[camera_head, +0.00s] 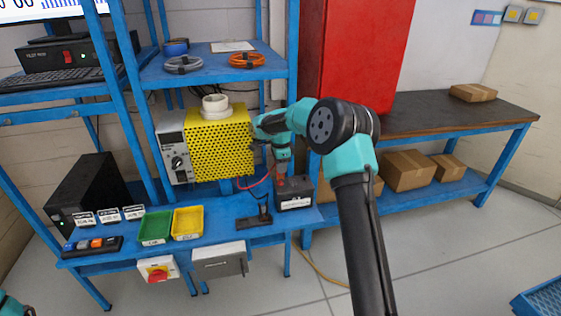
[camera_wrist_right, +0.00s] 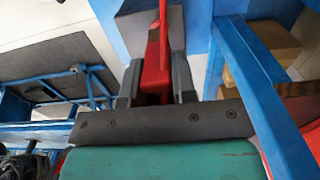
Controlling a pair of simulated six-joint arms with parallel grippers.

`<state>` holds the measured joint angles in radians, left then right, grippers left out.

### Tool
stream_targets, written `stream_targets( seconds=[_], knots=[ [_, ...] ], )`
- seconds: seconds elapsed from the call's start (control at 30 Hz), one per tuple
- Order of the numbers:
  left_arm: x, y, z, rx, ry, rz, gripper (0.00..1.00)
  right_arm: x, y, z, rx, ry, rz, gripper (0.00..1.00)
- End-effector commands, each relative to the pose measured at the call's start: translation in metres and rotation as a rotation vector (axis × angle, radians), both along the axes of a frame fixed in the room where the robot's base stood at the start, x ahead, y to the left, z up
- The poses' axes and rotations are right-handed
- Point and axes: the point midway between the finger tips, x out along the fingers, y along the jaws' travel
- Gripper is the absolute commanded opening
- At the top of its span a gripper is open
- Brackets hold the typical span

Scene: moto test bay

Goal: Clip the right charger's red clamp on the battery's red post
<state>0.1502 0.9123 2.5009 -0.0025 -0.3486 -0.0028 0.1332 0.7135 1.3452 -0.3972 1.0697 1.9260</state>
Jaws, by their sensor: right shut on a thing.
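My right gripper (camera_head: 282,172) points down over the dark battery (camera_head: 294,194) at the right end of the blue bench. It is shut on the red clamp (camera_wrist_right: 153,68), which stands between the fingers in the right wrist view. In the head view a red cable (camera_head: 254,183) runs from the gripper toward the yellow perforated box with a grey dial panel (camera_head: 174,155). The gripper hides the clamp's tip and much of the battery top, so I cannot tell if the clamp touches the red post. My left gripper is out of view.
A black clamp-like piece (camera_head: 264,214) stands on the bench left of the battery. Green (camera_head: 154,228) and yellow (camera_head: 187,223) trays lie farther left. A blue shelf (camera_head: 215,75) is above, and a red cabinet (camera_head: 365,55) stands behind my right arm.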

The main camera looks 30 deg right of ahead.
Motion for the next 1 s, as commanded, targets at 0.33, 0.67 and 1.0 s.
stream_targets(
  seconds=[0.33, 0.67, 1.0],
  knots=[
    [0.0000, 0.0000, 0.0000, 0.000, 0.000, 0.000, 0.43, 0.0001, 0.0001, -0.0084, 0.000, -0.001, 0.000, 0.04],
    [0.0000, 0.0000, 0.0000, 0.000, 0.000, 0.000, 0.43, 0.0000, 0.0001, -0.0082, 0.000, -0.001, 0.000, 0.04],
    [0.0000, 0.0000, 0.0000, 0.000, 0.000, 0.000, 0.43, 0.0002, -0.0001, -0.0081, 0.000, -0.001, 0.000, 0.04]
  ],
)
